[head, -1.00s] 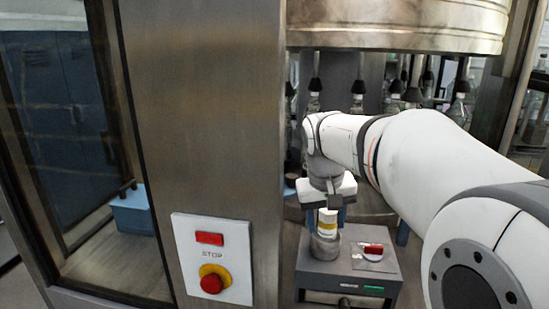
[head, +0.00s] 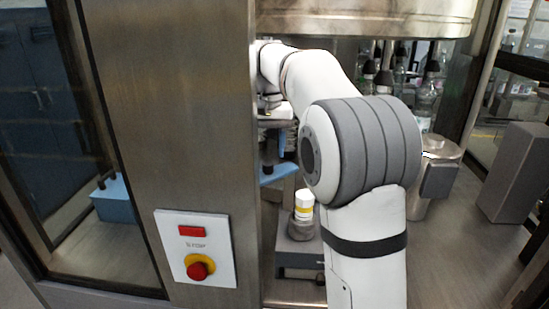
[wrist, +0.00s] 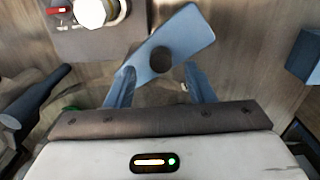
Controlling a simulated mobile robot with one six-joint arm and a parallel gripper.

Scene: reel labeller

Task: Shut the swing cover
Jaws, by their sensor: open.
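The plate's lower left end is close to the left fingertip; contact is unclear. In the head view a blue plate (head: 281,172) shows below my wrist, partly behind the steel pillar. The fingertips are mostly hidden there.
A steel pillar (head: 165,110) with a red stop-button panel (head: 196,247) stands at left, close to my wrist. A metal canister (head: 440,165) and a grey block (head: 512,170) stand at right. In the wrist view a blue block (wrist: 306,55) is at the right edge.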

